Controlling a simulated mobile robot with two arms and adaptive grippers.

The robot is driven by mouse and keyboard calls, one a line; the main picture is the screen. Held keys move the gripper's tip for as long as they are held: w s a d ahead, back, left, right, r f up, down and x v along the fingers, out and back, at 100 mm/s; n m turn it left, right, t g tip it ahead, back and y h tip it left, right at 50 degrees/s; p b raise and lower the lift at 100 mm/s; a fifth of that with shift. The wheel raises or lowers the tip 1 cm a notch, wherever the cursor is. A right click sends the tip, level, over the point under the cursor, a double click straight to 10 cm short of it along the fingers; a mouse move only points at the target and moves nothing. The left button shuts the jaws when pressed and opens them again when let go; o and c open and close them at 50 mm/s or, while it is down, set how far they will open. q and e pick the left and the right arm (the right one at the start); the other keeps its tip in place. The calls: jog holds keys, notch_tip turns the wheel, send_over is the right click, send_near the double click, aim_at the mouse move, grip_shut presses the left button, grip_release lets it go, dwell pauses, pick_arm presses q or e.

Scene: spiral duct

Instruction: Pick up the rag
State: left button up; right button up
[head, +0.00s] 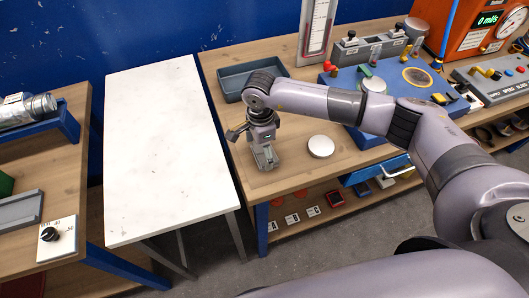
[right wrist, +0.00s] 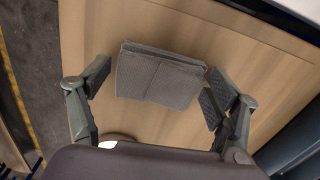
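The rag (right wrist: 160,76) is a folded dark grey cloth lying flat on the wooden bench top in the right wrist view. My right gripper (right wrist: 157,85) is open, with one finger pad on the left of the rag and the other on the right. Gaps show between the pads and the cloth in the picture; I cannot tell the height above it. In the head view the right gripper (head: 265,156) points down over the bench near its left front edge, and the rag cannot be told apart from it. My left gripper is not in view.
A round white disc (head: 321,146) lies on the wooden bench (head: 290,178) right of the gripper. A grey-blue tray (head: 232,84) and a blue box (head: 345,100) stand behind. A bare white table (head: 160,140) is to the left, across a narrow gap.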

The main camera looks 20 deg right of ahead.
aim_at(261, 152)
jog(key=c, duration=0.8)
jog(key=shift+o, duration=0.2)
jog(key=shift+r, duration=0.1)
jog(key=shift+r, duration=0.45)
notch_tip(261, 152, up, 19)
jog(key=b, duration=0.5)
jog(key=shift+b, duration=0.4)
jog(key=o, duration=0.7)
jog(key=shift+c, duration=0.2)
jog(key=c, duration=0.5)
